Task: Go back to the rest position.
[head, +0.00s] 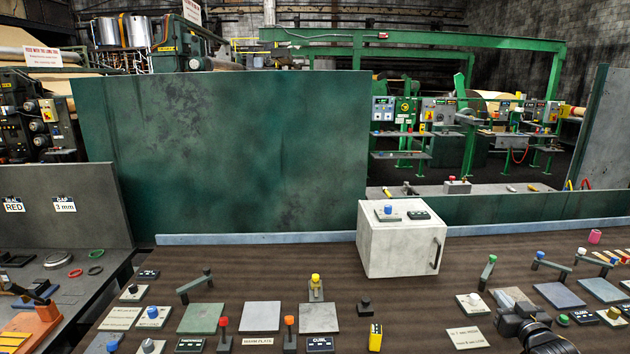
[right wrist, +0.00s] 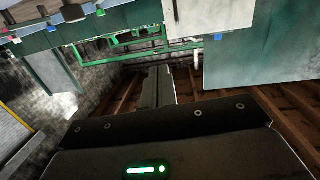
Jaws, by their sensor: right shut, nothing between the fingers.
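My right gripper (head: 512,316) shows at the lower right of the head view, low over the front right part of the brown worktop (head: 400,300). In the right wrist view its two dark fingers (right wrist: 157,88) stand together, shut, with nothing between them. My left gripper is not in the head view.
Levers, knobs and flat plates stand along the front of the worktop, such as a yellow-topped lever (head: 316,285), a red-topped lever (head: 224,325) and a yellow block (head: 375,337). A tall green panel (head: 230,150) rises behind. A side table (head: 60,280) is at left.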

